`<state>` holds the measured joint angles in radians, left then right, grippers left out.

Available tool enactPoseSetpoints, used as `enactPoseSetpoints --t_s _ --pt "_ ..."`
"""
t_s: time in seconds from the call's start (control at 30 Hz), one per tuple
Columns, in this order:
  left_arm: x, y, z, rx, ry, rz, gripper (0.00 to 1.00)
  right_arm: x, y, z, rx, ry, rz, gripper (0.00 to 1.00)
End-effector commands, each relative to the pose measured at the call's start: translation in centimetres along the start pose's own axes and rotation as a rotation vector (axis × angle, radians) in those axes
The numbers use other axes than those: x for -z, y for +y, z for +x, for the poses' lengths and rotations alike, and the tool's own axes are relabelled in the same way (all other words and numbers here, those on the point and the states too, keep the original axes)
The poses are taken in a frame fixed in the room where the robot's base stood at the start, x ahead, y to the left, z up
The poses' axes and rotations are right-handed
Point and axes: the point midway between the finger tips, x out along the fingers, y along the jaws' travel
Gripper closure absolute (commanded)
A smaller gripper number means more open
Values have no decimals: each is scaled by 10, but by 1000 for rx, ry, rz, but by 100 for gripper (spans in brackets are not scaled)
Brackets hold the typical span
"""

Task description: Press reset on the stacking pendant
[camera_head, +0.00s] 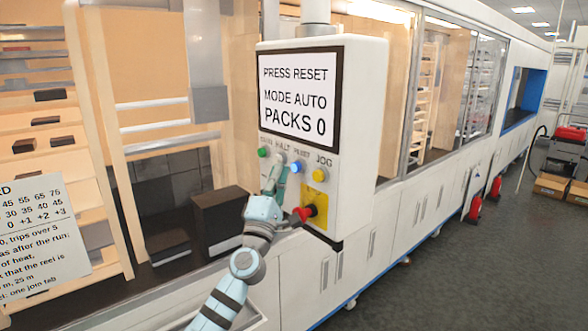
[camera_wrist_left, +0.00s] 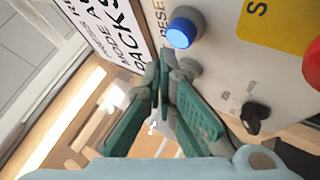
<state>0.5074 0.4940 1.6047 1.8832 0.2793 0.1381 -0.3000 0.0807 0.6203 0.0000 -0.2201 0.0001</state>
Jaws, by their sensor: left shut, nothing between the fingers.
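The stacking pendant (camera_head: 358,135) is a white box with a screen (camera_head: 298,98) reading "PRESS RESET", "MODE AUTO", "PACKS 0". Below the screen is a row of buttons: green (camera_head: 263,152), a blue reset button (camera_head: 296,167) and yellow jog (camera_head: 319,175); the halt button is largely hidden by my gripper. My left gripper (camera_head: 279,168) is shut and empty at the panel, just left of the blue button. In the left wrist view, the blue button (camera_wrist_left: 181,34) looks lit, just beyond my fingertips (camera_wrist_left: 167,54). I cannot tell whether they touch anything. My right gripper is out of view.
A red knob (camera_head: 304,213) on a yellow plate sits low on the pendant, close to my left wrist. A dark box (camera_head: 218,222) stands behind my arm inside the machine. A white text sheet (camera_head: 42,235) is at left.

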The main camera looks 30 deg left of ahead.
Motion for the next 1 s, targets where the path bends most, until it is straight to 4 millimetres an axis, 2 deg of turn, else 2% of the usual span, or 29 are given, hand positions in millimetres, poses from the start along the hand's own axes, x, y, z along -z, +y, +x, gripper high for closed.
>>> enactPoseSetpoints --t_s 1.0 --pt "-6 -6 8 0 0 -1 100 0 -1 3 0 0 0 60"
